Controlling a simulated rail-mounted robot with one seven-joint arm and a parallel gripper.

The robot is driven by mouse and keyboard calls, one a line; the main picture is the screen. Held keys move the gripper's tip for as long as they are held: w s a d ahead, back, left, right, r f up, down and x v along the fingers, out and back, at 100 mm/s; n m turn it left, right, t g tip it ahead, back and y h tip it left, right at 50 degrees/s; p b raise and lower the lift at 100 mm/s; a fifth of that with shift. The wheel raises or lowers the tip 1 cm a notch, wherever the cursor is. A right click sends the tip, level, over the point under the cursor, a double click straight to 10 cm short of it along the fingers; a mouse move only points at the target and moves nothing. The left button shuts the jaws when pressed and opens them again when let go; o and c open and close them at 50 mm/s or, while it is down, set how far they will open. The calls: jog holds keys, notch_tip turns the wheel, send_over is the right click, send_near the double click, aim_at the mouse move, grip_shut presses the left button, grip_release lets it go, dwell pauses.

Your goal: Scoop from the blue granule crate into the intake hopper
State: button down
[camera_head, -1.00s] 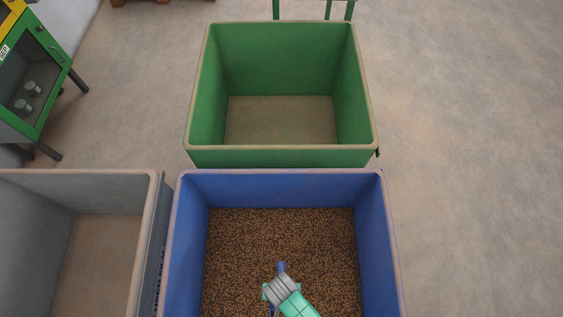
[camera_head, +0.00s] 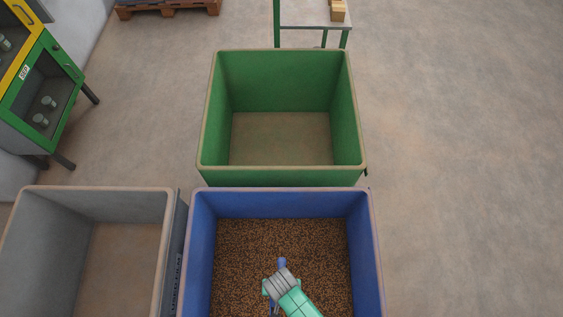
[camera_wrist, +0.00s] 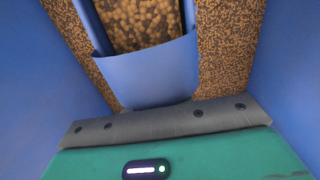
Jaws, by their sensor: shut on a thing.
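The blue crate (camera_head: 197,255) stands at the bottom centre of the head view with brown granules (camera_head: 318,245) in it. My gripper (camera_head: 277,285) shows over the granules and is shut on a blue scoop (camera_head: 282,263). Its fingers are hard to make out. In the wrist view the scoop (camera_wrist: 150,75) reaches out ahead of my gripper, with larger-looking granules (camera_wrist: 140,22) inside it. Blue crate walls (camera_wrist: 35,95) show on both sides in that view. I cannot identify the intake hopper in these frames.
An empty green crate (camera_head: 282,178) stands just behind the blue one. An empty grey crate (camera_head: 100,190) stands close on its left. A yellow and green cabinet (camera_head: 45,85) is at upper left. A table (camera_head: 310,18) and pallet (camera_head: 165,7) are behind. The floor at right is clear.

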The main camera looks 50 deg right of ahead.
notch_tip(320, 180, up, 20)
jog(key=w+d+p, duration=0.1)
jog(key=p, duration=1.7)
jog(key=shift+w+d, duration=0.2)
jog(key=shift+d, duration=0.15)
jog(key=shift+r, duration=0.1)
